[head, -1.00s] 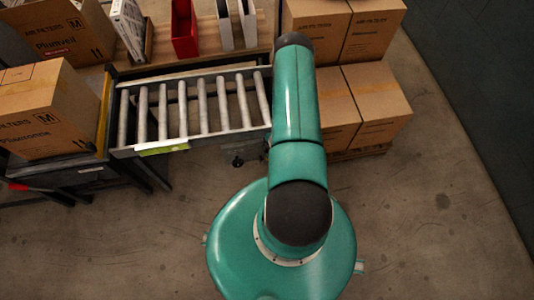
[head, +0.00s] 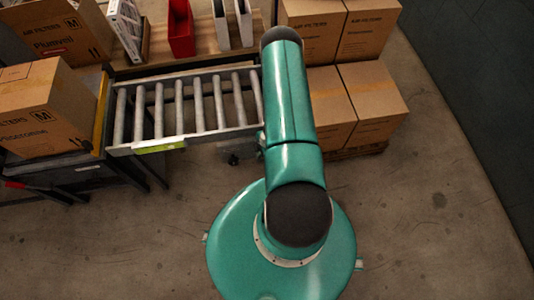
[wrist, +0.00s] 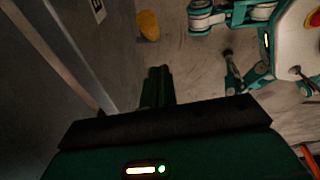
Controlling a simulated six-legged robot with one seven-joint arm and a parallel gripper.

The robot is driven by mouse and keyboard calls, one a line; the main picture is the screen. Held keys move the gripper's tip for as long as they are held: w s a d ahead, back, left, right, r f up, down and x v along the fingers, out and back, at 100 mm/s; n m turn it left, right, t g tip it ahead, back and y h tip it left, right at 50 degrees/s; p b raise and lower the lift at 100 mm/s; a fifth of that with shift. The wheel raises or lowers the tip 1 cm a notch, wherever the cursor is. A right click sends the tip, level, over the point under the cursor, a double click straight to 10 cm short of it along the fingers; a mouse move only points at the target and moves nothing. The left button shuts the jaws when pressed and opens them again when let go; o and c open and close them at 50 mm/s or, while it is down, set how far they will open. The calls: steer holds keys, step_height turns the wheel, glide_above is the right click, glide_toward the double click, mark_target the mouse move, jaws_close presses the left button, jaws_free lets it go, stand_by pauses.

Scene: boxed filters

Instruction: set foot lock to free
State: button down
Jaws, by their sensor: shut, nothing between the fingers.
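I cannot identify the foot lock for certain. A dark caster-like fitting (head: 235,157) sits low under the right end of the roller conveyor (head: 150,150), small and partly shaded in the head view. In the wrist view a rounded yellow piece (wrist: 148,25) shows near the floor, beyond my fingertips; I cannot tell whether it is a pedal. My gripper (wrist: 158,72) is shut and empty, its dark green fingers side by side and apart from the yellow piece. In the head view my arm hides the gripper.
Stacked cartons (head: 370,95) stand right of my arm. More cartons (head: 45,105) sit on the left bench, near a red handle (head: 15,185). A grey panel (wrist: 100,50) is left of my fingers. Floor is clear at lower right.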

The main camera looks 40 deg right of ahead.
steer(key=s+d+v, duration=0.1)
steer(key=v, duration=0.8)
steer(key=shift+d+r, duration=0.2)
steer(key=shift+d, duration=0.05)
